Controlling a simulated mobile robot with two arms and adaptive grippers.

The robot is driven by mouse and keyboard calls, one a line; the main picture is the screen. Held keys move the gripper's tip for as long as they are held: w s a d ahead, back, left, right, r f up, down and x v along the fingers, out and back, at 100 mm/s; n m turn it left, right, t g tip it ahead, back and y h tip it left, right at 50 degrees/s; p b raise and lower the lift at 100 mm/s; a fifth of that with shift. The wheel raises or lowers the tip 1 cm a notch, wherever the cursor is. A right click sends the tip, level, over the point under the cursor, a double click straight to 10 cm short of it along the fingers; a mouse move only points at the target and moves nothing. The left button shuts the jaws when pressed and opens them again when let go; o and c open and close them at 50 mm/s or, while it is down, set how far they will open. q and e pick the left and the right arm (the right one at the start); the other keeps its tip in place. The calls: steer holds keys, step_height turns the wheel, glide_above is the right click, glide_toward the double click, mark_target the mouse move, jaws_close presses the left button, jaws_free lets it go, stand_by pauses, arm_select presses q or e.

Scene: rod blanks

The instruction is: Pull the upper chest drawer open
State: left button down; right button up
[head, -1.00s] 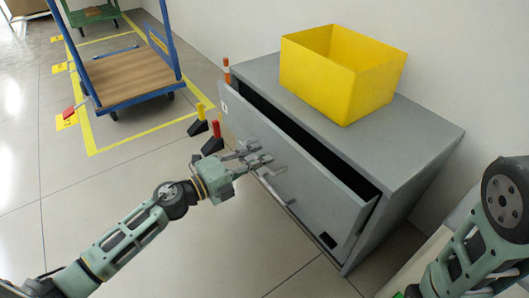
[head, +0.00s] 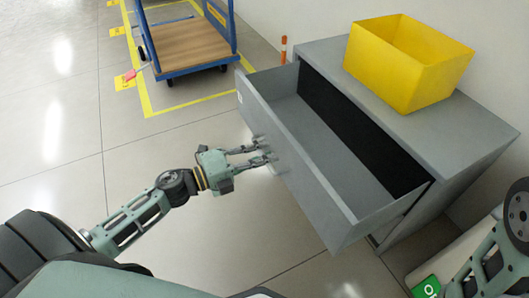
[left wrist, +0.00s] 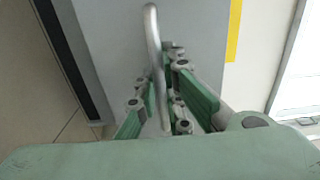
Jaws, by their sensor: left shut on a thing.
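The grey chest (head: 465,140) stands against the wall at the right of the head view. Its upper drawer (head: 300,165) is pulled well out, and its inside shows empty. My left gripper (head: 262,152) is at the middle of the drawer front. In the left wrist view my left gripper (left wrist: 165,105) is shut on the drawer handle (left wrist: 153,45), a curved metal bar between its fingers. Part of my right arm shows at the right edge of the head view, but its gripper is out of view.
A yellow bin (head: 405,65) sits on top of the chest. A blue cart (head: 190,45) with a wooden deck stands behind at the upper left, inside yellow floor lines. An orange post (head: 284,50) stands beside the chest. The floor left of the drawer is clear.

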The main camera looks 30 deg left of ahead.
arm_select(q)
steer(key=c, duration=1.8)
jaws_free()
steer(key=shift+c, duration=0.2)
steer(key=v, duration=1.2)
